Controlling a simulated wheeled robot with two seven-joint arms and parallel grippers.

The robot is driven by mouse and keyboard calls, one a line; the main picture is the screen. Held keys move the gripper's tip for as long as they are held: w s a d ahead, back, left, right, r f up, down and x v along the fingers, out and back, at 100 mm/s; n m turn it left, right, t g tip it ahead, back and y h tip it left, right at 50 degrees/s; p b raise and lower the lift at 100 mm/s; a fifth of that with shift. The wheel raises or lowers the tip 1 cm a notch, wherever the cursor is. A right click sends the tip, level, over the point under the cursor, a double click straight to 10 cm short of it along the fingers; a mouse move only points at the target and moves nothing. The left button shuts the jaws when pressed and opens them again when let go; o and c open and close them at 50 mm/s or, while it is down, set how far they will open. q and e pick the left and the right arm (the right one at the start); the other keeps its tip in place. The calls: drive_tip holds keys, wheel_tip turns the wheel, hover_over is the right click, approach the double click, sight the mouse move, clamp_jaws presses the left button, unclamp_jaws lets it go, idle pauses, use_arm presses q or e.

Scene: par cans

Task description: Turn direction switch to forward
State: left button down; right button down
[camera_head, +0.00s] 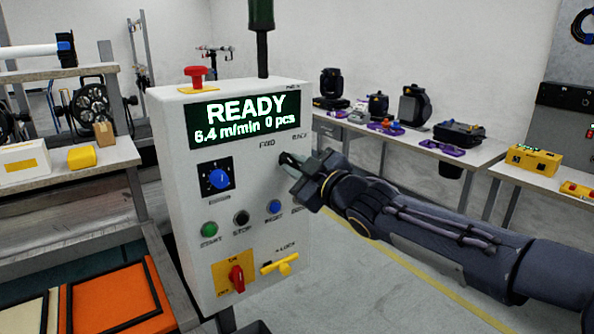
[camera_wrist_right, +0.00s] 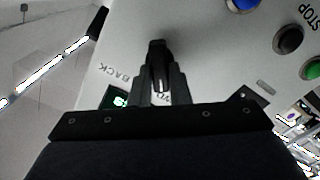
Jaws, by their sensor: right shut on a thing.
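The direction switch is a black knob (camera_wrist_right: 157,58) on the grey face of the control box (camera_head: 172,140), beside the BACK label (camera_wrist_right: 118,72) and a partly covered FWD label. The FWD label (camera_head: 267,144) also shows in the head view, up and left of my gripper. My right gripper (camera_head: 292,163) is at the box face, shut on the knob; its fingers show on both sides of the knob in the wrist view (camera_wrist_right: 160,82). My left gripper is not in view.
The display (camera_head: 245,115) reads READY. Below it are a blue dial (camera_head: 218,178), START (camera_head: 209,229), STOP (camera_head: 241,217) and RESET (camera_head: 274,206) buttons, a red rotary switch (camera_head: 237,278) and a yellow lock lever (camera_head: 281,264). A red emergency button (camera_head: 195,75) tops the box.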

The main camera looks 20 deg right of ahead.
drive_tip(key=shift+n, duration=0.4)
drive_tip(key=c, duration=1.4)
unclamp_jaws()
drive_tip(key=shift+o, duration=0.2)
drive_tip(key=p+v, duration=0.2)
drive_tip(key=v, duration=0.5)
drive_tip(key=shift+s, duration=0.4)
drive_tip(key=shift+d, duration=0.1)
